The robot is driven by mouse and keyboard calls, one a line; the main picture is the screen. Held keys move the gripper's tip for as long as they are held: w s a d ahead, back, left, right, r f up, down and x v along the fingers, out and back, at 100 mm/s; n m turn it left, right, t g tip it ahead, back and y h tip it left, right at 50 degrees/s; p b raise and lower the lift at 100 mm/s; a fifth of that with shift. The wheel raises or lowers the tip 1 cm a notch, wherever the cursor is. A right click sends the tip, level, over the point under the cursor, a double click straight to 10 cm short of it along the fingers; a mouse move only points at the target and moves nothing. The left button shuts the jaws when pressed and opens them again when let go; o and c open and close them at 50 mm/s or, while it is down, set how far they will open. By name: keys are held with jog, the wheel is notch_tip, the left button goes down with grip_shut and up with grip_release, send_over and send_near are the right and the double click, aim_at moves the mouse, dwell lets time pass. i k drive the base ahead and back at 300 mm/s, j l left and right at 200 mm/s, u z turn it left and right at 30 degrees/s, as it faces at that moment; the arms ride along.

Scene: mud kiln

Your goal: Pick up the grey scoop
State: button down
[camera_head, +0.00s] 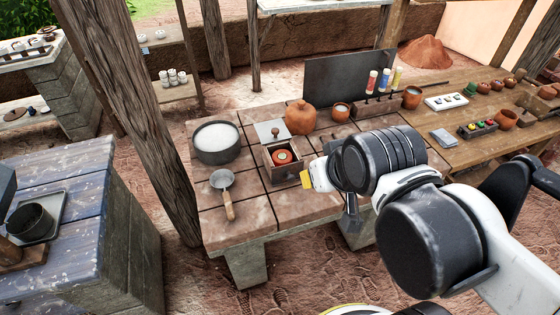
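The grey scoop (223,181) lies on the brown tiled table top near its front left part. Its round grey bowl is toward the back and its wooden handle (229,206) points to the front edge. My gripper (349,214) is to the right of the scoop, by the table's front edge, and apart from it. My arm hides most of the gripper, so I cannot tell whether its fingers are open or shut.
A grey pot of white material (216,142) stands behind the scoop. A wooden box (282,160), a round clay jar (300,117) and a small clay pot (341,110) are to its right. A wooden post (150,110) rises left of the table. Tiles around the scoop are clear.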

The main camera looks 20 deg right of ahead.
aim_at(222, 180)
jog(key=i+u, duration=0.15)
jog(key=u, duration=0.2)
jog(key=i+u, duration=0.3)
jog(key=k+j, duration=0.05)
jog(key=k, duration=0.05)
